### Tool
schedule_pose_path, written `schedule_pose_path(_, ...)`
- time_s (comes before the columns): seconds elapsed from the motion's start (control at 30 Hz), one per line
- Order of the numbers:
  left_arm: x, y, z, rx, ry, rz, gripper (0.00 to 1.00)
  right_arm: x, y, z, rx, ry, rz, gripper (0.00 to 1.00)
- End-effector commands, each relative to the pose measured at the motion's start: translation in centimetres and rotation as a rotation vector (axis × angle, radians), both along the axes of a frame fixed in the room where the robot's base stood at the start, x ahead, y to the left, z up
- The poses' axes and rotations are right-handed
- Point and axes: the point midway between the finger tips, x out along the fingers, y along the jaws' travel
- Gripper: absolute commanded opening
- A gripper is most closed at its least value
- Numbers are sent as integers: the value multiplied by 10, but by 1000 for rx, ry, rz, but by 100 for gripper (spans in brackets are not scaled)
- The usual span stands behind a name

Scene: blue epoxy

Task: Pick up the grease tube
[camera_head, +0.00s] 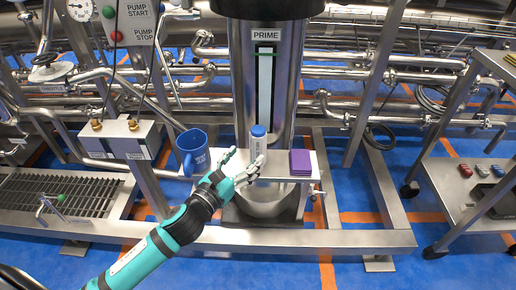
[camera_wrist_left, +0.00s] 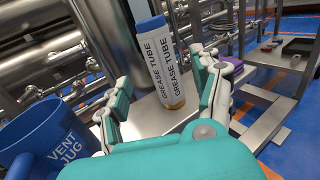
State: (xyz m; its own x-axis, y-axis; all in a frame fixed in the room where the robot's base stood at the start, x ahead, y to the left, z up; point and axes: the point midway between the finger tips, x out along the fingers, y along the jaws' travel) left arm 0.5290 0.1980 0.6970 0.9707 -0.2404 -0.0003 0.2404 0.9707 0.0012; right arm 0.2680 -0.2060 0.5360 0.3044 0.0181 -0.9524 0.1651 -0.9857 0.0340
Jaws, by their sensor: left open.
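The grease tube (camera_head: 258,140) is a white cylinder with a blue cap and printed lettering. It stands upright on a small metal shelf (camera_head: 275,175) in front of the steel column. In the left wrist view the grease tube (camera_wrist_left: 162,65) appears beyond and between the fingers. My left gripper (camera_head: 238,165) is open, just to the left and front of the tube, and it also shows in the left wrist view (camera_wrist_left: 165,105). No firm contact with the tube can be made out. My right gripper is not in view.
A blue vent jug (camera_head: 193,150) stands left of the tube, close to my left gripper; it also shows in the left wrist view (camera_wrist_left: 45,145). A purple stack (camera_head: 300,162) lies right of the tube. A metal cart (camera_head: 455,190) stands at the right. Pipes run behind.

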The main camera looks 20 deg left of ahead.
Motion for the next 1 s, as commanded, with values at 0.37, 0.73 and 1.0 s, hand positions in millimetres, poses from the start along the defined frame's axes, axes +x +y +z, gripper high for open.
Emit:
schedule_pose_path(0.37, 36, -10, 5, -2, -4, -1, 65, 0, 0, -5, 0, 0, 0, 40)
schedule_pose_path(0.73, 65, -19, 7, -1, 1, -2, 65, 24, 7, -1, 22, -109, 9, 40)
schedule_pose_path(1.0, 65, -19, 7, -1, 1, -1, 47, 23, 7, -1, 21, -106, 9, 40)
